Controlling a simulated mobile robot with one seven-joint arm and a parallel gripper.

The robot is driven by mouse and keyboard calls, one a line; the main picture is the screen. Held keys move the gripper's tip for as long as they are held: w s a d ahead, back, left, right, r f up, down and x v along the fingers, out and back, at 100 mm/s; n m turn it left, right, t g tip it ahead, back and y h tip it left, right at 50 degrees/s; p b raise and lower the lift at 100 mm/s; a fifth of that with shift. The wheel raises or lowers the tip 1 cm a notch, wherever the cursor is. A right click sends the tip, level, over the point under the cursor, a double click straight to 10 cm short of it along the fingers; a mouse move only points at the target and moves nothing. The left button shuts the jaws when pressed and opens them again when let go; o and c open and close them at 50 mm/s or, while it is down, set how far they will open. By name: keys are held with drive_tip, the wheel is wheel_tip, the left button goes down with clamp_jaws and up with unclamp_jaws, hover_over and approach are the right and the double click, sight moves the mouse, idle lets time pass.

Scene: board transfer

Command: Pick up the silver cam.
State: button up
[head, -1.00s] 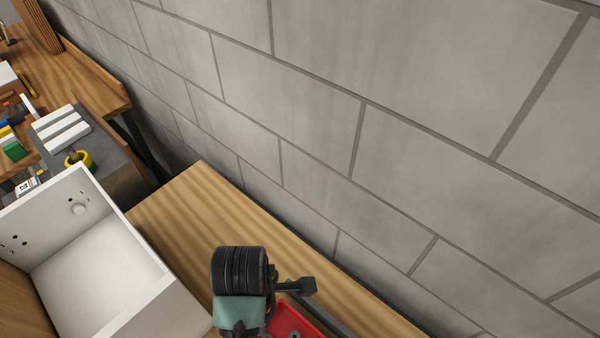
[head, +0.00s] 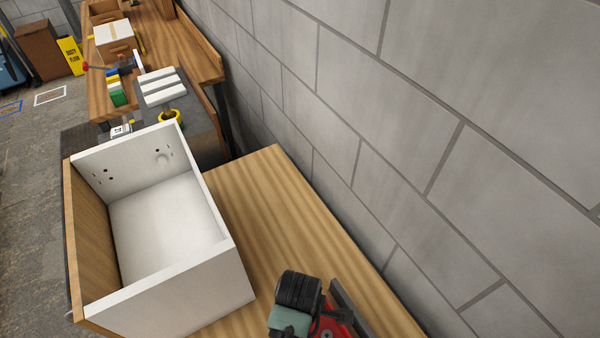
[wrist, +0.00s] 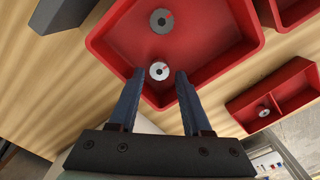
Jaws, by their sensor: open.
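A bright silver cam (wrist: 159,71), a small disc with a dark centre and a red mark, lies in a red tray (wrist: 112,50) in the wrist view. My gripper (wrist: 159,73) is open, and the cam shows between its two blue fingertips with a gap on each side. I cannot tell how far the tips are above it. A darker grey disc (wrist: 161,21) lies farther up in the same tray. In the head view, the fingers and the cam are hidden; only part of a red tray (head: 345,331) shows beside my wrist.
Another red tray (wrist: 295,97) with compartments holds a silver-looking disc (wrist: 263,111) at the right of the wrist view. A white open box (head: 195,300) stands left of my arm. The wooden bench (head: 265,195) behind is clear, and a grey block wall (head: 480,130) borders it.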

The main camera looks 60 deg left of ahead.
drive_tip(key=shift+f, duration=0.85)
clamp_jaws()
wheel_tip(320, 180, up, 10)
drive_tip(key=b, duration=0.1)
